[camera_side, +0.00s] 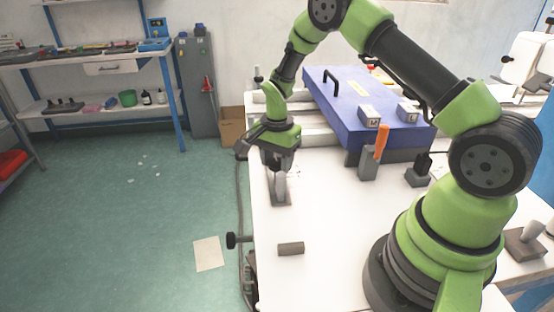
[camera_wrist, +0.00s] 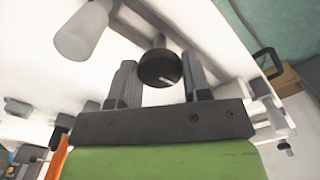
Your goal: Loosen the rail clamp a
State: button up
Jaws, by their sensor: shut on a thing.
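My gripper (camera_side: 280,168) points down over the left part of the white table in the side view. In the wrist view, its two dark fingers (camera_wrist: 159,64) stand on either side of a round black knob (camera_wrist: 158,70) with a white line on its face. My gripper is shut on this knob. A grey shaft shows behind the knob. In the side view, a grey metal base (camera_side: 281,201) lies below the fingers, while the knob is hidden by my gripper. I cannot tell from any marking which clamp is a.
A grey cylinder (camera_side: 291,249) and a black side knob (camera_side: 232,240) are at the near left table edge. A blue box (camera_side: 345,95) stands behind. An orange-handled tool (camera_side: 381,142) stands upright in a grey holder (camera_side: 368,164) to the right. The table's front middle is clear.

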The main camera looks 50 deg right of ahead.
jog(key=n, duration=0.9)
jog(key=shift+n, duration=0.3)
jog(key=n, duration=0.5)
jog(key=shift+n, duration=2.5)
jog(key=o, duration=0.9)
jog(key=shift+o, duration=0.2)
